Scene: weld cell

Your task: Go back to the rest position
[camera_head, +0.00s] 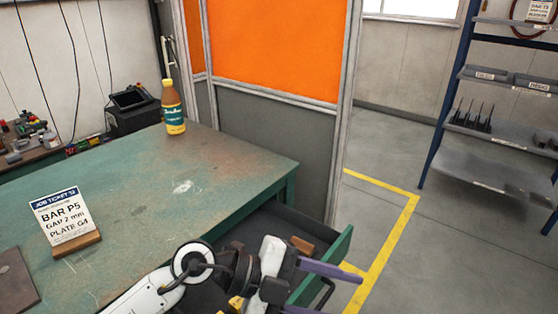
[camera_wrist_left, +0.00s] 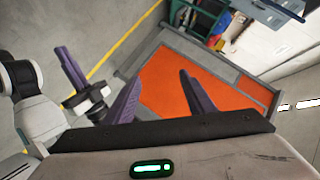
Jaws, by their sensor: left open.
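My left gripper (camera_head: 342,296) is at the bottom of the head view, over the open drawer (camera_head: 341,262) of the green bench. Its purple fingers point right and are apart. In the left wrist view my left gripper (camera_wrist_left: 157,85) is open, with nothing between its fingers. Part of my other arm shows at the left of that view, with a purple finger of my right gripper (camera_wrist_left: 70,68). Whether that gripper is open or shut cannot be seen.
The green bench (camera_head: 150,215) holds a job ticket sign (camera_head: 62,217) and a bottle (camera_head: 173,108). A brown block (camera_head: 302,245) lies in the drawer. An orange-panelled screen (camera_head: 275,45) stands behind. Floor with a yellow line (camera_head: 398,235) is clear toward the shelf rack (camera_head: 500,130).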

